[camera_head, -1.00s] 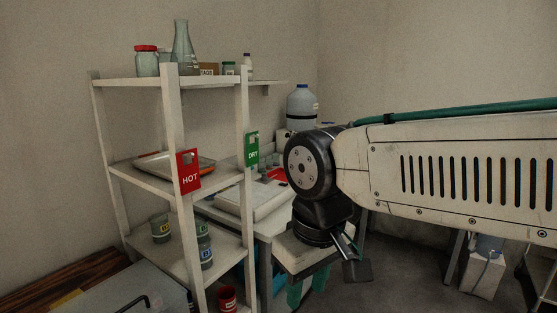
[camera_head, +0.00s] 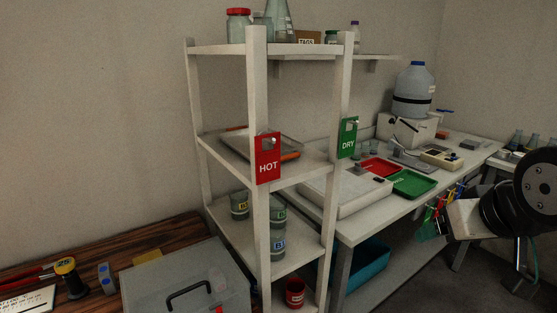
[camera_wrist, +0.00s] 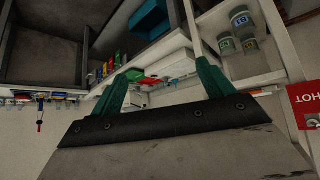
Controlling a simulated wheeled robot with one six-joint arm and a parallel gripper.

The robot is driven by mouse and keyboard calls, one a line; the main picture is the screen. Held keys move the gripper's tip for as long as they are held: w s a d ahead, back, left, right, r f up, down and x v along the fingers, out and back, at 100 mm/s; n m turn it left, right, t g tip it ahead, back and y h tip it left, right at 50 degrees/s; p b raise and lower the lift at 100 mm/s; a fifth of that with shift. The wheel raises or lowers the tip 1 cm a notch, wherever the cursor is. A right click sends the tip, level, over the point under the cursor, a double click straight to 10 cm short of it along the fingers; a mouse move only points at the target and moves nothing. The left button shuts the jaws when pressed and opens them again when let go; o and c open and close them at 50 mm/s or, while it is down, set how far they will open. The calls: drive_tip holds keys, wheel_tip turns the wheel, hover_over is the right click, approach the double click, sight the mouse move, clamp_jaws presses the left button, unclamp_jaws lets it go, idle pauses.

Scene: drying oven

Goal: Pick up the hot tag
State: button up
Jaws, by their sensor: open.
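The hot tag (camera_head: 268,158) is a red plate with white "HOT" lettering and a hole near its top. It hangs upright on the front post of the white shelf rack (camera_head: 257,80). In the wrist view the hot tag (camera_wrist: 306,104) shows at the right edge, turned and partly cut off. My gripper (camera_wrist: 162,78) has green fingers, spread apart with nothing between them. The tag is to the right of both fingers in the wrist view, apart from them. In the head view my arm is at the right edge, well away from the tag.
A green DRY tag (camera_head: 348,138) hangs on the rack's right post. A metal tray (camera_head: 290,146) lies on the middle shelf behind the hot tag, with labelled jars (camera_head: 278,244) below. A bench with red and green trays (camera_head: 413,184) stands to the right.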

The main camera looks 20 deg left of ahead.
drive_tip(key=w+a+r+n+t+y, duration=0.1)
drive_tip(key=w+a+y, duration=0.15)
drive_tip(key=a, duration=0.35)
drive_tip(key=w+a+r+n+t+y, duration=0.1)
drive_tip(key=w+a+r+n+t, duration=0.15)
drive_tip(key=a, duration=0.35)
drive_tip(key=n+y, duration=0.3)
drive_tip(key=y, duration=0.6)
approach(268, 159)
drive_tip(key=w+a+r, duration=0.2)
drive_tip(key=a+r, duration=0.1)
drive_tip(key=a, duration=0.1)
drive_tip(key=x, duration=0.7)
drive_tip(key=shift+w+f, duration=0.2)
drive_tip(key=shift+w, duration=0.4)
drive_tip(key=shift+t+h, duration=0.25)
drive_tip(key=c, duration=1)
